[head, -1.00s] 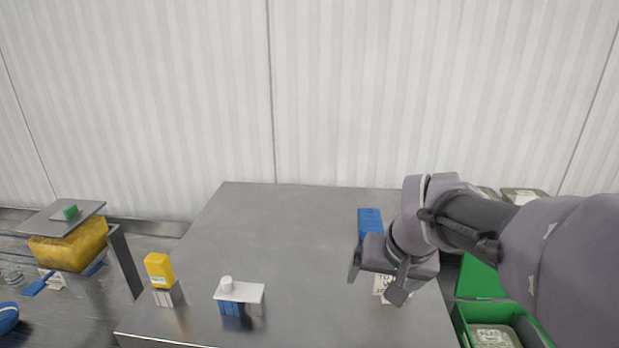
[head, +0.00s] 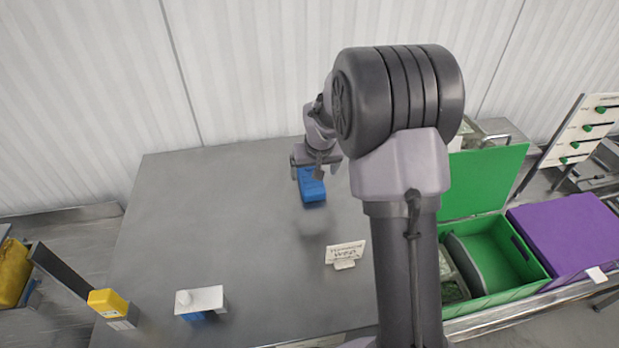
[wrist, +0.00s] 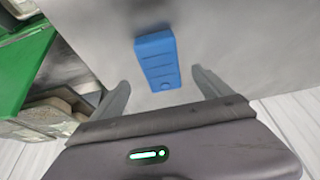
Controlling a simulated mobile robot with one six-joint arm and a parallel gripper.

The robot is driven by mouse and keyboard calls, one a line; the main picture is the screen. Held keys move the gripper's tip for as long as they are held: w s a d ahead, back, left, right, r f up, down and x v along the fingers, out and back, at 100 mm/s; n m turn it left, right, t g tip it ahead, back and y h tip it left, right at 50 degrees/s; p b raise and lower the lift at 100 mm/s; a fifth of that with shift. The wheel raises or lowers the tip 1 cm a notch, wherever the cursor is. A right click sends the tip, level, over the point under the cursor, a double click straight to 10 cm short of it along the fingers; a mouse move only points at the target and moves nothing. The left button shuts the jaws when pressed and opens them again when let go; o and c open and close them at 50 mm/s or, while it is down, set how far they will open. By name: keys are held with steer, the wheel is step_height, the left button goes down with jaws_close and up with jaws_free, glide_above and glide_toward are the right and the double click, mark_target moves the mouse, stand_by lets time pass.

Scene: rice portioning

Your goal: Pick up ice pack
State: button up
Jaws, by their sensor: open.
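The ice pack is a blue block (head: 311,188) with ridges, lying on the metal table near its back edge. In the wrist view the blue ice pack (wrist: 157,60) lies ahead of and between the two fingers. My gripper (head: 309,163) is open and empty, just behind and above the ice pack in the head view. Its two fingers also show in the wrist view (wrist: 160,85), spread wider than the pack, which no finger visibly grips.
A white sign (head: 345,254) stands in front of the pack. A white-topped holder (head: 200,302) and a yellow object (head: 107,302) stand at the front left. A green bin (head: 500,262) and purple box (head: 568,232) are at right.

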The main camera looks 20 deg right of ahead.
mark_target(311, 179)
steer(key=shift+x, duration=0.95)
steer(key=shift+w+f, duration=0.15)
steer(key=p+x, duration=0.1)
steer(key=x, duration=0.4)
steer(key=shift+w+p, duration=0.3)
steer(key=shift+p, duration=0.1)
steer(key=shift+s, duration=0.2)
steer(key=shift+s+r, duration=0.15)
steer(key=shift+r, duration=0.1)
steer(key=c, duration=0.4)
steer(key=shift+f, duration=0.1)
steer(key=c, duration=1.4)
